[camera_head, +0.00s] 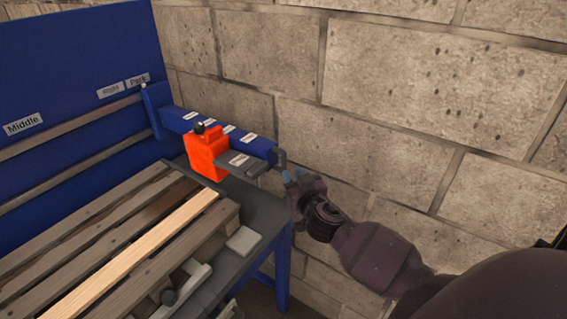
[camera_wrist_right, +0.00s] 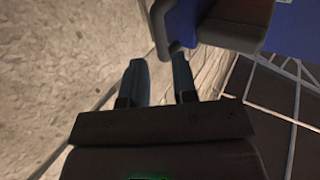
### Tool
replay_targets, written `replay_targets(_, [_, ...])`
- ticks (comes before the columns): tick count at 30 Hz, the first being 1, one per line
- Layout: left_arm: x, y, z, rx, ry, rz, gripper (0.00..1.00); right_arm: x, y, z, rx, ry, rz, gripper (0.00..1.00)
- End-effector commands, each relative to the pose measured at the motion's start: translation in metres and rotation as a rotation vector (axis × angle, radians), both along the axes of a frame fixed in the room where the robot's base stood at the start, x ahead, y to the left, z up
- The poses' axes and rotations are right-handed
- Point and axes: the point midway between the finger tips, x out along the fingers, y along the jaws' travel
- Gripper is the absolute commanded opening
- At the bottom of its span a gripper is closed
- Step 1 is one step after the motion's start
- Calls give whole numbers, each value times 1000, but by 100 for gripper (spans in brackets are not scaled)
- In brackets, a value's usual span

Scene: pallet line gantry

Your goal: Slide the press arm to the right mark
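The press arm (camera_head: 174,122) is a blue beam with small white labels, reaching out from the rails of a blue back panel. Its base stands at the panel's right end, by the "Park" label (camera_head: 137,80). The "Right" mark (camera_head: 110,90) is just left of that, and "Middle" (camera_head: 22,123) is farther left. An orange block (camera_head: 203,153) sits on the beam. A grey handle (camera_head: 281,158) is at its outer end. My right gripper (camera_head: 291,179) is beside this handle. In the right wrist view its fingers (camera_wrist_right: 158,72) are apart, with the handle (camera_wrist_right: 158,28) just beyond the tips. My left gripper is not in view.
A slatted wooden pallet (camera_head: 110,235) with one paler slat lies on the dark table below the beam. A stone block wall (camera_head: 400,90) stands close behind and right of the beam's end. A small grey plate (camera_head: 243,240) lies at the table's right edge.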

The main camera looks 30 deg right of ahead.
Motion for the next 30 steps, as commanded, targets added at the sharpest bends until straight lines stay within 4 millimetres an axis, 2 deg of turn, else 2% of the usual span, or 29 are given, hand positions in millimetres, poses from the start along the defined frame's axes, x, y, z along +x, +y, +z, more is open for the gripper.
replay_targets(6, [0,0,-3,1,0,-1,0,35,-7,1,-3,-1,0,26])
replay_targets(12, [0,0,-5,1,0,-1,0,57,-11,0,-2,-1,0,26])
replay_targets(18, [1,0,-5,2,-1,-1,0,65,-13,0,-2,0,0,26])
replay_targets(26, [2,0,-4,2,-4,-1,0,66,-13,0,-1,0,0,26])
replay_targets(30, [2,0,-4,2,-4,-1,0,66,-13,0,-1,0,0,6])
